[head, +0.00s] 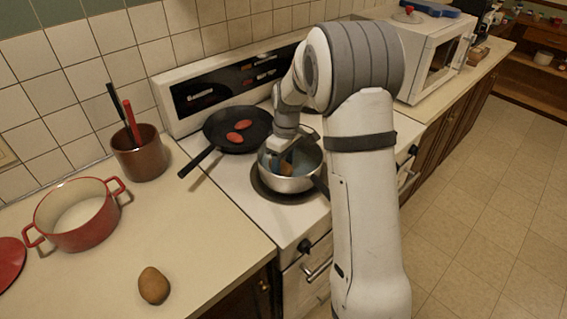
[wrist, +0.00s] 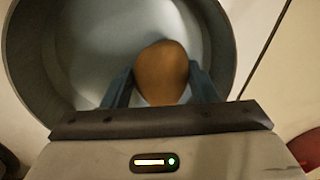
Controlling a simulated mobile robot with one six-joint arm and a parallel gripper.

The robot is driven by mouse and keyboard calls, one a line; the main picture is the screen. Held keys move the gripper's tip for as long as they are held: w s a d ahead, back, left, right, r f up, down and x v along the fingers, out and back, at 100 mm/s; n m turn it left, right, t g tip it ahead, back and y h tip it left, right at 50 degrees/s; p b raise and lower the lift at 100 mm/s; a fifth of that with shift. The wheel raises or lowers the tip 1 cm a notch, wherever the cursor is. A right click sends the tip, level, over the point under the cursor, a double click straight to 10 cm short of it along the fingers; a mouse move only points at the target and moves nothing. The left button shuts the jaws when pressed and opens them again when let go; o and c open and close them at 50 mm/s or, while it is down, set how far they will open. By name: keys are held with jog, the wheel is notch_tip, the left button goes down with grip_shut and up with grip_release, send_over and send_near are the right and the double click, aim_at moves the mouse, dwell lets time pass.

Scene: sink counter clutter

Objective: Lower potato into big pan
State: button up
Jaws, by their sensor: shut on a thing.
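A deep silver pan (head: 290,184) with a dark handle stands on the front of the stove. My gripper (head: 285,162) reaches down into its opening. In the wrist view my gripper's blue fingers (wrist: 161,82) are shut on a brown potato (wrist: 162,70), one finger on each side. The potato is over the pale inside of the pan, whose wall (wrist: 27,62) curves around it in that view. I cannot tell whether the potato touches the pan's bottom. In the head view the potato is mostly hidden by my gripper and the pan's rim.
A black frying pan (head: 213,137) with two reddish pieces (head: 238,131) sits behind left. Another brown potato (head: 154,286) lies on the counter (head: 205,235). A red pot (head: 82,232) and a utensil holder (head: 141,158) stand left. A white microwave (head: 426,50) stands at the right.

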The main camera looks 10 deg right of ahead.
jog(key=o, duration=1.1)
jog(key=shift+o, duration=0.2)
jog(key=r, duration=0.5)
jog(key=r+b, duration=0.1)
jog(key=r, duration=0.1)
jog(key=shift+w+d+r, duration=0.3)
jog(key=shift+r, duration=0.05)
jog(key=shift+s+r, duration=0.35)
jog(key=shift+r, duration=0.05)
jog(key=s+d+r+m+t, duration=0.1)
jog(key=s+m, duration=0.3)
jog(key=s, duration=0.9)
jog(key=s+d+r+m+t, duration=0.1)
jog(key=s+m, duration=0.4)
jog(key=s, duration=0.9)
notch_tip(320, 180, up, 2)
jog(key=shift+s+r+t+h, duration=0.15)
jog(key=shift+t+h, duration=0.25)
jog(key=shift+t, duration=0.5)
